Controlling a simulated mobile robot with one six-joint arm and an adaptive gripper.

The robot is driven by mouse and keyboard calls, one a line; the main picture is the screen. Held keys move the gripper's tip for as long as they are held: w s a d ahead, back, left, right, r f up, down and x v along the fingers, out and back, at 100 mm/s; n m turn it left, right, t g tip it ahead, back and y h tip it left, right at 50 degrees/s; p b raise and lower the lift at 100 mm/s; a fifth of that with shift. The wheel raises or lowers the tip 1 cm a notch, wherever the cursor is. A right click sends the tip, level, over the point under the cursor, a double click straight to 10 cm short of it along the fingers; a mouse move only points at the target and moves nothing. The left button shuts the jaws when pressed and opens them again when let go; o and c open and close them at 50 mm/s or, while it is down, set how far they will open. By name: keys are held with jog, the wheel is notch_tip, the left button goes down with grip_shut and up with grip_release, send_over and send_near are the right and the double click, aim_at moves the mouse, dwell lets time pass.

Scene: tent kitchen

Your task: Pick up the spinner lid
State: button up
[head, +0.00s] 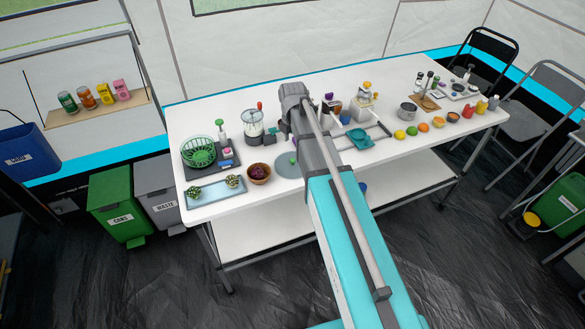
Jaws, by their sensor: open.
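A green slotted basket (199,153), perhaps the spinner's basket, stands on a dark tray at the table's left end. My arm reaches up the picture over the table, to the right of the disc. I cannot make out my gripper's fingers; the arm's end hides them.
A wooden bowl (259,173) stands just left of the disc. A blue tray (214,193) with green florets lies at the front left. Bare table lies in front of the disc.

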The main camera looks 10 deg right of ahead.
jog(key=b, duration=0.4)
send_over(293, 160)
jog(key=shift+f, duration=2.05)
jog(key=shift+w+f+b, duration=0.1)
jog(key=shift+f+b, duration=2.2)
jog(key=shift+f, duration=0.3)
grip_shut()
